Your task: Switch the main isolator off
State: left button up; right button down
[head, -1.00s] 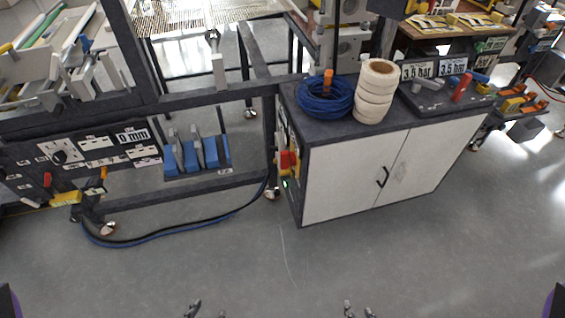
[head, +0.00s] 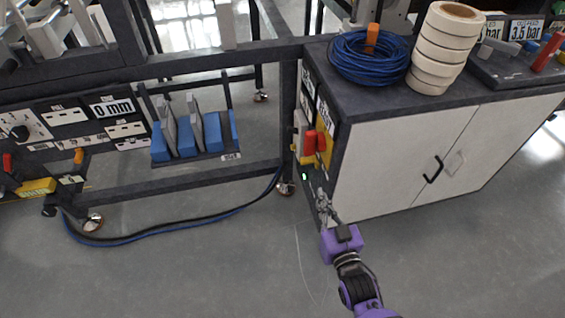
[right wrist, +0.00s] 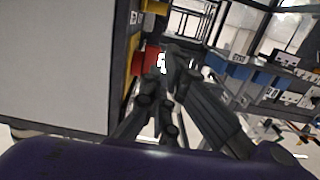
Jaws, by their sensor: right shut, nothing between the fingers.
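The main isolator is a red handle (head: 310,142) on a yellow plate (head: 324,153), on the narrow left side of the white-doored cabinet. A small green light (head: 304,177) glows below it. My right gripper (head: 322,196) is shut and empty, just below and slightly right of the red handle, near the cabinet's side. In the right wrist view the gripper fingers (right wrist: 168,78) partly cover the red handle (right wrist: 146,62), so I cannot tell whether they touch it. My left gripper is not in view.
The cabinet (head: 400,170) stands right of the arm, with a blue hose coil (head: 368,60) and white tape rolls (head: 440,48) on top. A dark frame with blue blocks (head: 187,140) is at left. A cable (head: 180,238) lies on the floor. Floor in front is clear.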

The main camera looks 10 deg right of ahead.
send_near(306, 153)
jog(key=shift+t, duration=0.4)
jog(key=w, duration=0.7)
jog(key=shift+a+f+b, duration=0.1)
jog(key=shift+f+b, duration=0.1)
jog(key=shift+b, duration=0.2)
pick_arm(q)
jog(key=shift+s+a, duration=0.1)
